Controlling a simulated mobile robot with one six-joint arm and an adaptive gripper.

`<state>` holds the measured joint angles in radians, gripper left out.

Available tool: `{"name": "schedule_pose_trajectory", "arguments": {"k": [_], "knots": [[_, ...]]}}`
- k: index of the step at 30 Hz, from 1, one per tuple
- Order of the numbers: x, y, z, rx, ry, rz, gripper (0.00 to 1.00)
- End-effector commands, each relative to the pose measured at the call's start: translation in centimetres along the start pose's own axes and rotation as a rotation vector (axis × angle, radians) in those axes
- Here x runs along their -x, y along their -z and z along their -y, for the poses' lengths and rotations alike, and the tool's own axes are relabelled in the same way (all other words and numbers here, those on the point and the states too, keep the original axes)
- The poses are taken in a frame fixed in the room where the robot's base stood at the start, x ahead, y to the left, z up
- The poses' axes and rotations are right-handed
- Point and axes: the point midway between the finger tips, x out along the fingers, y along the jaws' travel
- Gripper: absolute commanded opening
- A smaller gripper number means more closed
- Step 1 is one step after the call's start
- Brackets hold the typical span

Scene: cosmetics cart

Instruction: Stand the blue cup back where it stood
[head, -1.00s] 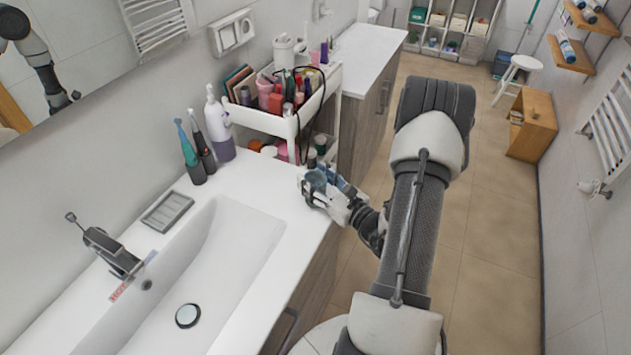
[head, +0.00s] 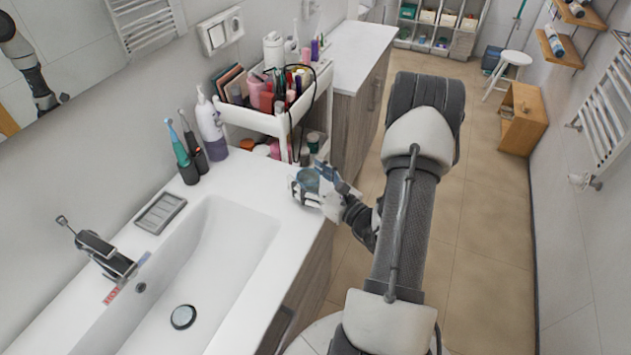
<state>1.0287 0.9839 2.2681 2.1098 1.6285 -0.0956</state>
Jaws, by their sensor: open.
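The blue cup (head: 308,180) is a small translucent blue cup at the far right corner of the white sink counter (head: 262,180). It looks upright, with its lower part hidden by the gripper. My gripper (head: 304,189) is at the cup with its fingers open around it. Whether a finger touches the cup, and whether its base rests on the counter, I cannot tell at this size.
The white cart (head: 262,122) with cosmetics stands just behind the cup. Toothbrushes (head: 182,155), a lotion bottle (head: 211,127), a soap dish (head: 160,213) and the tap (head: 104,252) line the wall side. The sink basin (head: 215,265) lies in front; the counter between is clear.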

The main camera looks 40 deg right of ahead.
Motion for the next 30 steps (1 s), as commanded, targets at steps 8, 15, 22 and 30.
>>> {"name": "schedule_pose_trajectory", "arguments": {"k": [8, 15, 22, 30], "knots": [[4.3, -0.3, 0.2, -0.005, 0.009, -0.001, 0.69], [9.3, -0.3, 0.2, -0.003, 0.007, 0.0, 0.69], [11.7, -0.3, 0.1, 0.0, 0.003, 0.0, 0.69], [12.0, -0.2, 0.0, 0.0, 0.0, 0.0, 0.69]]}}
